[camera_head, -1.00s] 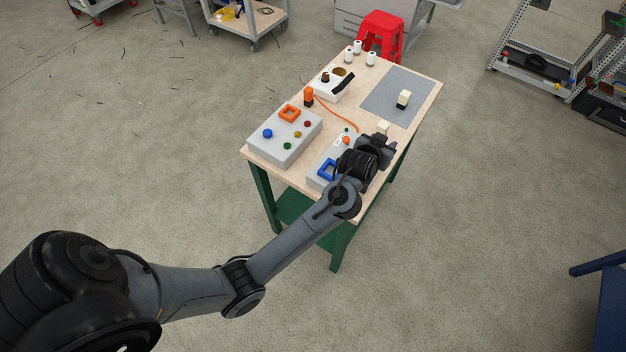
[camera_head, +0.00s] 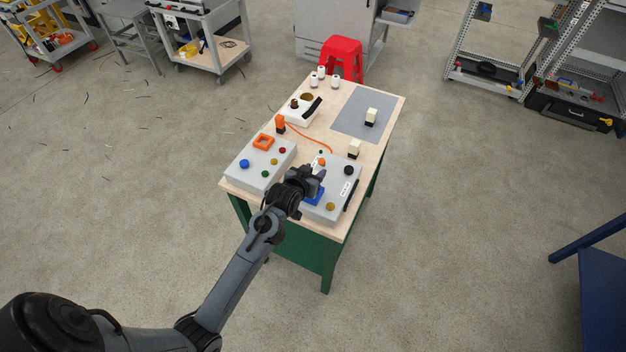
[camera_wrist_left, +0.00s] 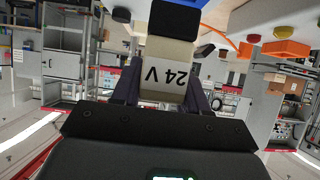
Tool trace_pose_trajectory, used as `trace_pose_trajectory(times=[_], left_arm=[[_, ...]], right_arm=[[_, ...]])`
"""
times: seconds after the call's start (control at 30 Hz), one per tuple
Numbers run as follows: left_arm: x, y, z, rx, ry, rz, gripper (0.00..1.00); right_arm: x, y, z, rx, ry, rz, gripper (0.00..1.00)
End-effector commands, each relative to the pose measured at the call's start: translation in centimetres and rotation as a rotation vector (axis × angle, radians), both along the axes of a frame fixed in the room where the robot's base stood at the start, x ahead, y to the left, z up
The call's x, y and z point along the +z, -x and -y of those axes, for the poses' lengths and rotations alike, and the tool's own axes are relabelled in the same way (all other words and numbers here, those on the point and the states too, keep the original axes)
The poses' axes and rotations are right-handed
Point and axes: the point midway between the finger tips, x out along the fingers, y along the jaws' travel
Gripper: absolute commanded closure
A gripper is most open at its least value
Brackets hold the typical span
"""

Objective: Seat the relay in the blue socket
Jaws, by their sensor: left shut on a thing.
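My left gripper (camera_head: 316,178) is over the right grey box (camera_head: 321,212), just above or at the blue socket (camera_head: 313,197), which it partly covers. In the left wrist view the gripper (camera_wrist_left: 162,92) is shut on a cream relay (camera_wrist_left: 168,68) marked "24 V", with a black end pointing away from the palm. A bit of blue (camera_wrist_left: 201,3) shows by that black end; whether they touch cannot be told. The held relay is mostly hidden in the head view. My right gripper is out of view.
Other cream blocks stand on the table (camera_head: 354,149) and the grey mat (camera_head: 371,117). The left grey box (camera_head: 247,174) carries an orange socket (camera_head: 263,142) and coloured buttons. An orange plug (camera_head: 280,123) with a cord lies behind. A red stool (camera_head: 343,58) stands beyond.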

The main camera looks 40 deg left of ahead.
Motion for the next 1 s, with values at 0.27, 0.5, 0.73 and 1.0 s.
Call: trace_pose_trajectory(times=[0.27, 0.5, 0.73, 1.0], left_arm=[[-2.8, 0.1, 0.0, 0.0, 0.001, -0.002, 0.89], [-4.0, 0.0, 0.0, -0.001, 0.0, 0.001, 0.89], [-4.1, 0.0, 0.0, 0.0, 0.0, 0.001, 0.89], [-4.3, 0.1, 0.0, 0.0, 0.0, 0.0, 0.32]], right_arm=[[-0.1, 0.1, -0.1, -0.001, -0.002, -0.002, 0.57], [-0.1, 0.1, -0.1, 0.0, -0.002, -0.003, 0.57], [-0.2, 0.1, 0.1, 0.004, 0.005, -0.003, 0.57], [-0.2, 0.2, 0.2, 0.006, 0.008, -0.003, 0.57]])
